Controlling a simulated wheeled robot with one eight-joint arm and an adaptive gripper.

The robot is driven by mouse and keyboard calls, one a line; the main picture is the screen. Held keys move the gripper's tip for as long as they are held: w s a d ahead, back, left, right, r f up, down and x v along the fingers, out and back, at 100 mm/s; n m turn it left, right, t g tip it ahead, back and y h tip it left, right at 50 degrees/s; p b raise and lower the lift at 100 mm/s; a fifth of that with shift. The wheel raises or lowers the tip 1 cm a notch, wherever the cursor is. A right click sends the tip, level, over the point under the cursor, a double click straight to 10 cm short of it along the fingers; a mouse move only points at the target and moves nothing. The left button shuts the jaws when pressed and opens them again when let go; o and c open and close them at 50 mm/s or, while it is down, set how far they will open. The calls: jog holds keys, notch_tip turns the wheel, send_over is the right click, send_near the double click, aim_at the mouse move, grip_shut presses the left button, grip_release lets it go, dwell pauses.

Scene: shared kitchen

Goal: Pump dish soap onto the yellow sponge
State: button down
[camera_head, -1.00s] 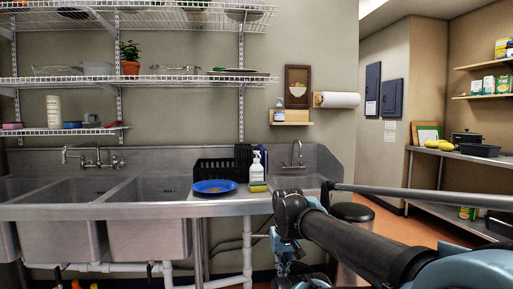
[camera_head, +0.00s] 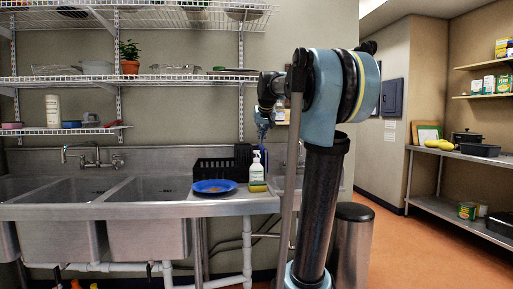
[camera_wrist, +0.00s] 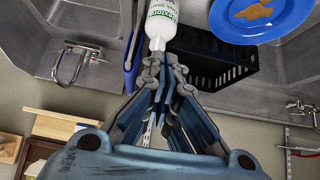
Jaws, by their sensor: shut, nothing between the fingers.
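The white soap bottle (camera_head: 257,172) with a green label stands upright on the sink counter. The yellow sponge (camera_head: 258,187) lies right in front of its base, with a darker top. My gripper (camera_head: 263,138) points down just above the bottle's pump, shut and empty. In the wrist view the fingertips of my gripper (camera_wrist: 163,62) sit close together at the pump end of the soap bottle (camera_wrist: 176,20) and hide part of the pump. I cannot tell whether they touch it. The sponge is not in the wrist view.
A blue plate (camera_head: 214,187) with brown food scraps lies left of the bottle. A black rack (camera_head: 213,168) stands behind the plate, and a faucet (camera_wrist: 70,68) is beside the bottle. Sink basins (camera_head: 150,190) open to the left. Wire shelves (camera_head: 180,79) hang above.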

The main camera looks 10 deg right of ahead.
jog(key=w+r+t, duration=0.1)
jog(key=w+r, duration=0.4)
jog(key=w, duration=0.2)
jog(key=shift+r, duration=0.3)
jog(key=shift+w, duration=0.15)
jog(key=x, duration=0.9)
jog(key=shift+w+f, duration=0.2)
jog(key=shift+f, duration=0.1)
notch_tip(320, 180, down, 3)
jog(key=shift+w+f, duration=0.1)
jog(key=shift+f, duration=0.5)
